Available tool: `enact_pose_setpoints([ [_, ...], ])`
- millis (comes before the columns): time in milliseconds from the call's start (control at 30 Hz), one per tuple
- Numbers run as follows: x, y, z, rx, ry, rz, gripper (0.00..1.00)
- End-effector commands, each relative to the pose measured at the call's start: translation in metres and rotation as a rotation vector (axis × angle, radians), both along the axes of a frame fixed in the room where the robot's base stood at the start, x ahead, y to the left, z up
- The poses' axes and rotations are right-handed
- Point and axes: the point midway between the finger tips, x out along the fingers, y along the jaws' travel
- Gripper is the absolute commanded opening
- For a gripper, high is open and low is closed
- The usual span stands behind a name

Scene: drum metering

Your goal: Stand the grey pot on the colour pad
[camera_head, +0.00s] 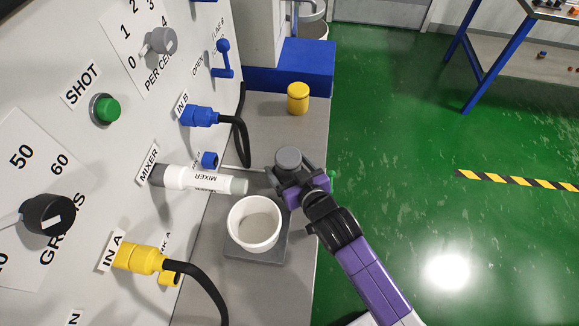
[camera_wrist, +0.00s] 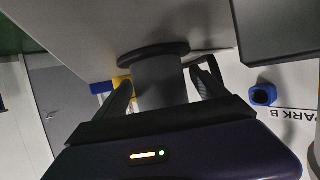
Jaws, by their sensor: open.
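The grey pot (camera_head: 289,158) is a short dark cylinder near the bench's right edge. In the wrist view the grey pot (camera_wrist: 158,85) stands between my finger pads, with a wider dark disc (camera_wrist: 153,54) at its bench end. I cannot tell whether that disc is part of the pot or a round pad under it. My gripper (camera_head: 291,178) is open around the pot; its fingers (camera_wrist: 162,90) lie on either side. Finger contact is unclear. No surface is clearly marked as the colour pad.
A white tub (camera_head: 254,221) stands on a dark square plate (camera_head: 243,253) just left of my gripper. The mixer nozzle (camera_head: 205,179) reaches out from the panel beside it. A yellow pot (camera_head: 298,98) stands farther back. Black hoses hang from the yellow (camera_head: 138,258) and blue (camera_head: 200,116) connectors.

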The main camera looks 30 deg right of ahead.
Motion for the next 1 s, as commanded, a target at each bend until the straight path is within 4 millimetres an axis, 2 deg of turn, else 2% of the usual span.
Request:
enact_pose_setpoints([
  [167,-0.008,0.0,0.004,0.0,0.002,0.0,0.82],
  [500,-0.069,0.003,0.029,0.0,0.002,0.0,0.82],
  [700,-0.098,0.003,0.042,0.0,0.001,-0.001,0.82],
  [1000,-0.111,0.004,0.049,0.0,0.0,0.0,0.82],
])
